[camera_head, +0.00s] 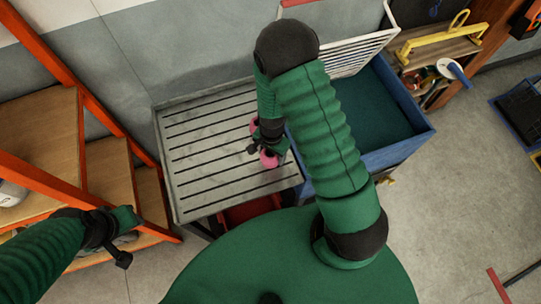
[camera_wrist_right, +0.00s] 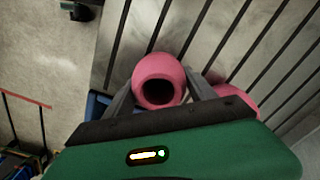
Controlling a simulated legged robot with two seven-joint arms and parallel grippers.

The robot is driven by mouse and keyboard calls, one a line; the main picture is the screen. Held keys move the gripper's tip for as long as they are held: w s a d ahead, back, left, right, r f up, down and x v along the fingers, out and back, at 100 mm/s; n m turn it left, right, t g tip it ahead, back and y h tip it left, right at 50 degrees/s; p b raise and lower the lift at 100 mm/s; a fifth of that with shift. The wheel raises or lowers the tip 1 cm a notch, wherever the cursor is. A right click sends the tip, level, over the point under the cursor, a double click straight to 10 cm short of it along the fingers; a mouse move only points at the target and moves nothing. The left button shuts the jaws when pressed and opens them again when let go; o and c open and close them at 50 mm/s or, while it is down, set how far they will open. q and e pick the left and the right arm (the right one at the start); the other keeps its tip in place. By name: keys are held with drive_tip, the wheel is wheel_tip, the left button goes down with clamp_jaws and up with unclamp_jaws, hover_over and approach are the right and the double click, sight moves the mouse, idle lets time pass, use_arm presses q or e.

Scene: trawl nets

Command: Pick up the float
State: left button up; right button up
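A pink float (camera_wrist_right: 158,78) with a dark round hole sits between the two fingers of my right gripper (camera_wrist_right: 160,84) in the right wrist view. The fingers lie close along both its sides; whether they press on it is unclear. A second pink float (camera_wrist_right: 236,100) is beside it, partly hidden by the gripper body. In the head view, pink shows at a float (camera_head: 268,159) beside my right gripper (camera_head: 270,146) and at another float (camera_head: 254,124), over the slatted metal table (camera_head: 205,145). My left gripper (camera_head: 120,236) is away at the lower left; its fingers are unclear.
A blue bin (camera_head: 378,112) with a white rack (camera_head: 350,52) stands right of the table. Orange-framed wooden shelves (camera_head: 110,165) are at the left. A wooden shelf with a yellow handle (camera_head: 440,38) is at the back right. Most of the slatted top is clear.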

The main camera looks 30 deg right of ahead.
drive_tip(key=shift+s, duration=0.15)
drive_tip(key=c, duration=0.7)
drive_tip(key=shift+c, duration=0.4)
drive_tip(key=shift+r, duration=0.15)
